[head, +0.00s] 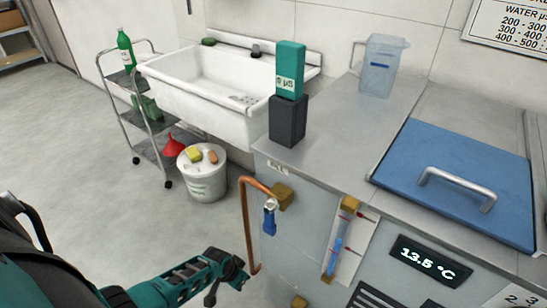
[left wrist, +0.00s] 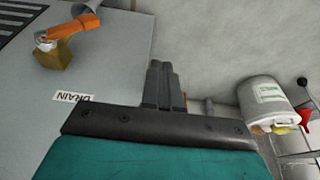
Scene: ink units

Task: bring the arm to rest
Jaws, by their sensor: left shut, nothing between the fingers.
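My left gripper (head: 236,272) is in the lower middle of the head view, on an arm that comes in from the left. It is beside the lower end of a copper pipe (head: 247,225); I cannot tell if they touch. In the left wrist view its dark fingers (left wrist: 158,84) are together with nothing between them. My right gripper is not in view.
A blue-handled tap (head: 269,219) hangs from the copper pipe's brass block (head: 283,195). An orange handle (left wrist: 72,27) on a brass block (left wrist: 52,57) is upper left in the wrist view. A white bucket (head: 204,181) and a wire cart (head: 128,112) stand behind. Floor (head: 105,225) to the left is clear.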

